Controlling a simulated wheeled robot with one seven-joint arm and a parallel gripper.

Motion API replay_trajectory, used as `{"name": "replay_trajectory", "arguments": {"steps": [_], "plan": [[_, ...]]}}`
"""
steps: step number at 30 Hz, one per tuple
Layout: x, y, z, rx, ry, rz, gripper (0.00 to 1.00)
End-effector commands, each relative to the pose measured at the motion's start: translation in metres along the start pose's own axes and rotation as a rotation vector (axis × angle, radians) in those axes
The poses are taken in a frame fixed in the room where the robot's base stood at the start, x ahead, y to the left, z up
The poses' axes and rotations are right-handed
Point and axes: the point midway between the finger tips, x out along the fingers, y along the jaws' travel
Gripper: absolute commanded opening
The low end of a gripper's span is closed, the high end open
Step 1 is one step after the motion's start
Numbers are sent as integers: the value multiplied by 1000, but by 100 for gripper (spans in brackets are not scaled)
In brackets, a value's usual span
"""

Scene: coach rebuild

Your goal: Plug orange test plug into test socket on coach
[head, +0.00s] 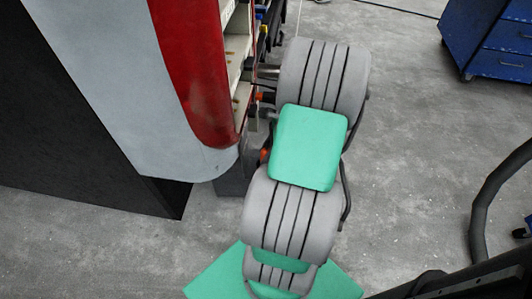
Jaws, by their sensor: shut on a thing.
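The coach (190,75), grey with a red band, fills the upper left, and its open side bay (238,60) faces right. My arm reaches up from the bottom to this bay. My gripper (258,73) is at the bay's edge, small and mostly hidden by my wrist. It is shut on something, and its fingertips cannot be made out. A small orange piece (262,97) shows just below it, beside my wrist; it looks like the orange test plug, though its shape is unclear. I cannot make out the test socket or whether the plug touches it.
Another orange spot (264,155) shows lower down, between the coach's rounded corner and my arm. A blue drawer cabinet (490,40) stands at the upper right. The grey concrete floor (420,130) between is clear. Dark cables lie at the top.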

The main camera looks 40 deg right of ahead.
Motion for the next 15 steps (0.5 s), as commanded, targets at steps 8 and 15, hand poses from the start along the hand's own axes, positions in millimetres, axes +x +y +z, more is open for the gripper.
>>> {"name": "replay_trajectory", "arguments": {"steps": [8, 15], "plan": [[5, 0, -2, -1, 0, 0, 0], [8, 0, -4, -1, 0, 0, 41]]}}
